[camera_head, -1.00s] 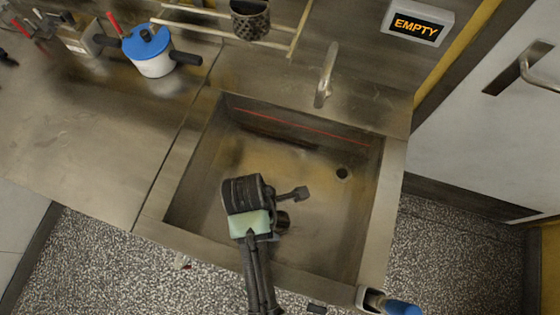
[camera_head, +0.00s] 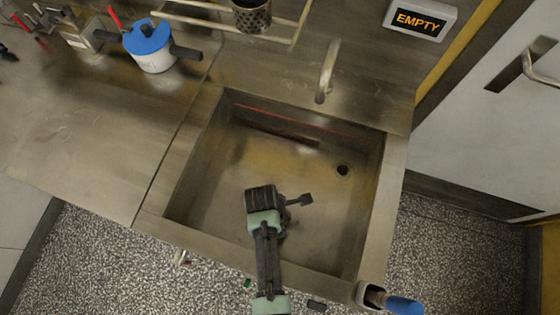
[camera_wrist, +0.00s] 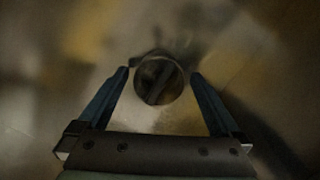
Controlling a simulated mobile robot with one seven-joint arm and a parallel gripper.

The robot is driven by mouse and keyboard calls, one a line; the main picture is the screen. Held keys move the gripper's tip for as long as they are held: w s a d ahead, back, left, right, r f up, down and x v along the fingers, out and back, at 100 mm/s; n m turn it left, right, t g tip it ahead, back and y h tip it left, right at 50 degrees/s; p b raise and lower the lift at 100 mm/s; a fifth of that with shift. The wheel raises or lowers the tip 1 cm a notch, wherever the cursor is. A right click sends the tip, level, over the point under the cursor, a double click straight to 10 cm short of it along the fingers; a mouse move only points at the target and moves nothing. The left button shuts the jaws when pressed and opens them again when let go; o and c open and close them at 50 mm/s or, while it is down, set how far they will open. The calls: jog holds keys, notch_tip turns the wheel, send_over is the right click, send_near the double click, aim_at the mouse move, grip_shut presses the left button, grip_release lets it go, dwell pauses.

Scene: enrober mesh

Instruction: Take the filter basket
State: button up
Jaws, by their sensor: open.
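A round, open-topped metal cup, which looks like the filter basket (camera_wrist: 160,80), stands below my gripper in the wrist view, with dark bar-like shapes inside its rim. My gripper (camera_wrist: 160,73) is open, with one finger on each side of the cup and a visible gap on both sides. I cannot tell how far the fingertips are above it. In the head view my gripper's wrist end (camera_head: 263,205) is over the sink basin and hides its own fingers and most of what is beneath.
The steel sink (camera_head: 225,175) has raised walls around my gripper and a faucet (camera_head: 328,72) behind. A perforated dark holder (camera_head: 252,17) hangs at the back rack. A blue-lidded pot (camera_head: 151,50) stands on the left counter. A blue-handled tool (camera_head: 403,305) is at the front right corner.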

jog(key=shift+f, duration=0.15)
jog(key=c, duration=1.4)
